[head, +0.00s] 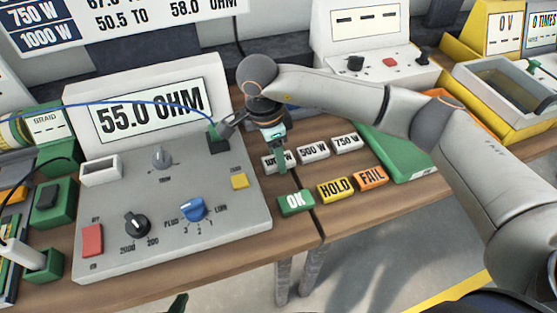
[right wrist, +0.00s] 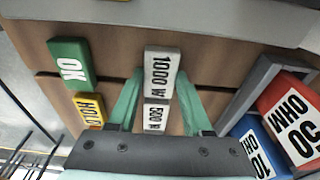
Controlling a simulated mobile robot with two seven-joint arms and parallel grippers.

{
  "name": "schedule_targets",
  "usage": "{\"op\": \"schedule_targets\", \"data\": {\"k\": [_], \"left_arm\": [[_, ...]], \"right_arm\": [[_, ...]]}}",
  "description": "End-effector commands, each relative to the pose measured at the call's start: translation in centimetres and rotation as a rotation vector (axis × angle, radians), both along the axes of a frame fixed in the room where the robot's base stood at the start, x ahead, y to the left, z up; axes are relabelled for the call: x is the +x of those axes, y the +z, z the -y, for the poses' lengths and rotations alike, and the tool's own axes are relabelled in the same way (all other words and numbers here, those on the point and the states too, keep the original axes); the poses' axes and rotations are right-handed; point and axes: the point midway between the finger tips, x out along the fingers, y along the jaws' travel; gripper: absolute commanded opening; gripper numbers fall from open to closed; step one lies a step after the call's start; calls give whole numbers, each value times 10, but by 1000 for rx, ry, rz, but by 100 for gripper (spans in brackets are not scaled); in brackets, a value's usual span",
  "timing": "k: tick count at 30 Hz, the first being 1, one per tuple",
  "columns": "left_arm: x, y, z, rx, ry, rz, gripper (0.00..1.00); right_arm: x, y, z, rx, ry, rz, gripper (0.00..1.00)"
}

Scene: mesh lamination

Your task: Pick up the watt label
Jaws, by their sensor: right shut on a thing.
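Three white watt labels lie in a row on the wooden bench: the 1000 W label (head: 268,164), the 500 W label (head: 313,152) and the 750 W label (head: 347,142). My right gripper (head: 281,163) reaches down at the 1000 W label and partly hides it in the head view. In the right wrist view, its green fingers (right wrist: 157,77) are shut on the sides of the 1000 W label (right wrist: 162,72). The 500 W label (right wrist: 155,117) lies just beside it. Of my left gripper (head: 175,304), only a dark green tip shows at the bottom edge.
Green OK (head: 295,202), yellow HOLD (head: 335,189) and orange FAIL (head: 370,177) blocks lie in front of the labels. The meter (head: 225,229) reading 55.0 OHM stands left. Red (right wrist: 294,113) and blue (right wrist: 258,150) ohm blocks show in the right wrist view.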

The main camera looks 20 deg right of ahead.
Motion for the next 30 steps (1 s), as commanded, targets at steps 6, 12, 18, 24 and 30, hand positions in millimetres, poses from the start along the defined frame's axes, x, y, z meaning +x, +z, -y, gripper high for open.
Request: {"op": "schedule_targets", "data": {"k": [6, 12, 18, 24, 30], "left_arm": [[0, 0, 0, 0, 0, 0, 0], [0, 0, 0, -1, 1, 0, 0], [0, 0, 0, -1, 1, 0, 0], [0, 0, 1, -1, 0, 0, 0], [0, -1, 1, -1, 0, 0, 0]], "right_arm": [[0, 0, 0, 0, 0, 0, 10], [0, 0, 0, 0, 0, 0, 0], [0, 1, 0, 0, 0, 1, 0], [1, 15, 0, 0, 0, 3, 0], [-13, 49, -7, 2, 7, 5, 0]]}}
